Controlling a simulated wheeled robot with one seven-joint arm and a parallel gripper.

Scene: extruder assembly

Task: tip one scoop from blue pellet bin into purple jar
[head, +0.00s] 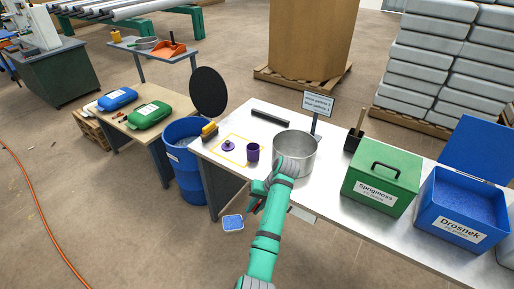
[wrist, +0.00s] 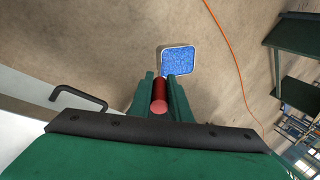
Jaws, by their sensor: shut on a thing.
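My gripper (wrist: 160,92) is shut on the red handle (wrist: 159,98) of a scoop. The scoop's square pan (wrist: 163,66) is full of blue pellets (wrist: 177,60). In the head view the scoop (head: 233,222) is out in front of the table's near edge, over the floor, and looks about level. The purple jar (head: 252,153) stands upright and open on the table inside a yellow outline, beyond the scoop and apart from it. A purple lid (head: 228,146) with a knob lies left of it. The blue pellet bin (head: 452,224), labelled Drosnek, stands open at the right, with blue pellets inside.
A large metal pot (head: 308,160) stands just right of the jar, beside my arm. A green bin (head: 383,183), labelled Sprigmoss, is closed. A small sign (head: 319,104) stands behind the pot. A blue drum (head: 184,180) stands at the table's left end. A brush (head: 209,131) lies near the left corner.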

